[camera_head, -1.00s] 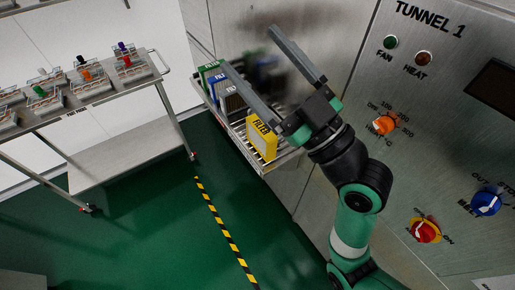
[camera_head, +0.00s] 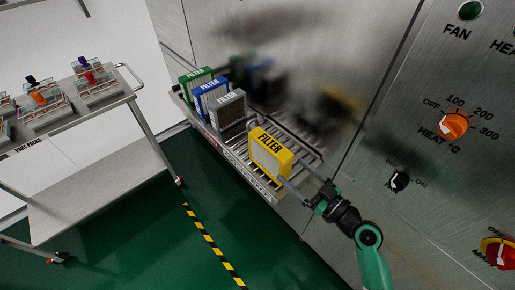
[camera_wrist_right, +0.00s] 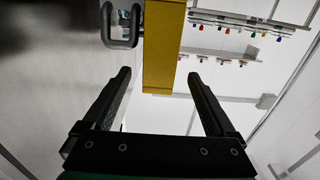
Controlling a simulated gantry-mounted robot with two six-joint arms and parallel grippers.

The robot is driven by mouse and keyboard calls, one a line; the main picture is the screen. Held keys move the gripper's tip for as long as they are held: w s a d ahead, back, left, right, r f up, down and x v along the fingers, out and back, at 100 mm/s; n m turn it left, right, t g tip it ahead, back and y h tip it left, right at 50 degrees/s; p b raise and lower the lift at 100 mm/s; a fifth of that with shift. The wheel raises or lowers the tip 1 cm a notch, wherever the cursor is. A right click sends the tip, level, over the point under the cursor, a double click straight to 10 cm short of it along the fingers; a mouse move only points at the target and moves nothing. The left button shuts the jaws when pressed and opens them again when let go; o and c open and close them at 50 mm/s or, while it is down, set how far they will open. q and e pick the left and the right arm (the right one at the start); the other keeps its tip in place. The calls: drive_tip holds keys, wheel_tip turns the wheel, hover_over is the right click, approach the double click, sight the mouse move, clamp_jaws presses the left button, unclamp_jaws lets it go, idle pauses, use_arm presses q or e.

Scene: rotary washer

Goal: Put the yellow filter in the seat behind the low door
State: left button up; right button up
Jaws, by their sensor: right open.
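The yellow filter (camera_head: 271,154) stands upright on the roller shelf (camera_head: 308,153), at the end nearer my right arm. My right gripper (camera_head: 290,172) is open, its two fingers pointing at the filter's near right side. In the right wrist view the filter (camera_wrist_right: 164,48) shows as a yellow strip ahead of and between the spread fingertips (camera_wrist_right: 158,78). My left gripper is not in view.
Grey (camera_head: 227,110), blue (camera_head: 209,95) and green (camera_head: 194,80) filters stand in a row farther along the shelf. A steel wall with knobs (camera_head: 453,125) rises at the right. A cart (camera_head: 97,190) with small coloured-topped items stands at the left, with green floor between.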

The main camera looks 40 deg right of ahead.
sight(270, 150)
drive_tip(key=w, duration=1.1)
drive_tip(key=shift+r, duration=0.25)
clamp_jaws()
